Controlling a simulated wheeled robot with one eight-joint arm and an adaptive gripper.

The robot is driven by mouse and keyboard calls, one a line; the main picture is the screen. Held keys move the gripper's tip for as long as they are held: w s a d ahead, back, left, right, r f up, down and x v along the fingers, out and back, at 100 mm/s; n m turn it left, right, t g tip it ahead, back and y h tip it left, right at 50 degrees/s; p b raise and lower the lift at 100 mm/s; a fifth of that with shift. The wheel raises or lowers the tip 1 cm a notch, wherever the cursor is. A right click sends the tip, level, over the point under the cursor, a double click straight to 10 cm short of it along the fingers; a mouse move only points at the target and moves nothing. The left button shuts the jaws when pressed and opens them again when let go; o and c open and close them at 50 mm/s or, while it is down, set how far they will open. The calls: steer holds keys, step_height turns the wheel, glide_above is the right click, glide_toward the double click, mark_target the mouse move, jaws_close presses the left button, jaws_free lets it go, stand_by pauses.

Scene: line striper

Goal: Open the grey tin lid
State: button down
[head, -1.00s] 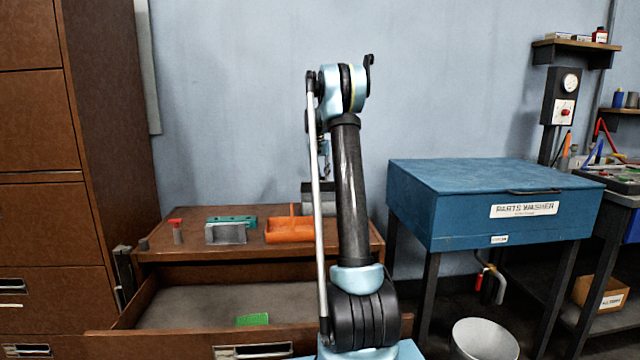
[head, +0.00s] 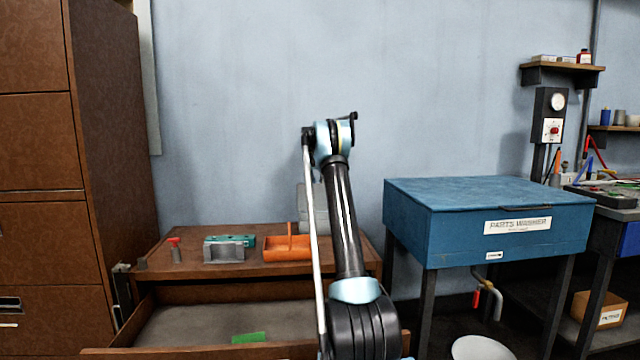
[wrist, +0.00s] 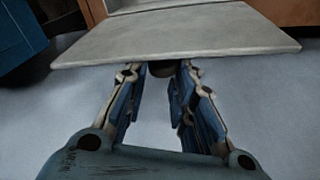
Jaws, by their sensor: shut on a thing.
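The grey tin lid (wrist: 180,32) is a flat plate across the upper part of the wrist view. In the head view the lid (head: 309,208) stands steeply raised above the back of the brown cabinet, partly behind my arm. My gripper (wrist: 159,72) has its fingers on either side of a small dark knob (wrist: 160,69) at the lid's near edge and is shut on it. Part of the grey tin (wrist: 140,5) shows beyond the lid in the wrist view. In the head view my gripper is hidden.
On the cabinet top (head: 200,272) lie an orange tray (head: 285,254), a grey block (head: 228,253), a teal piece (head: 248,241) and a red-topped item (head: 175,250). An open drawer (head: 185,325) below holds a green block (head: 249,338). A blue parts washer (head: 480,215) stands right.

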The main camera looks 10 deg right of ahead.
steer(key=shift+w+a+f, duration=0.25)
steer(key=shift+w+f, duration=0.2)
steer(key=shift+w, duration=0.3)
steer(key=shift+w+a+f, duration=0.25)
steer(key=shift+w+f, duration=0.15)
steer(key=shift+w, duration=0.3)
steer(key=c, duration=1.4)
jaws_free()
steer(key=shift+a+f, duration=0.1)
steer(key=shift+o, duration=0.4)
steer(key=shift+w+a+f, duration=0.1)
steer(key=shift+w+f, duration=0.75)
steer(key=shift+f, duration=0.25)
step_height(320, 180, up, 14)
steer(key=s+a, duration=0.1)
steer(key=s, duration=0.1)
steer(key=shift+s, duration=0.15)
steer(key=shift+f, duration=0.1)
steer(key=shift+s, duration=0.1)
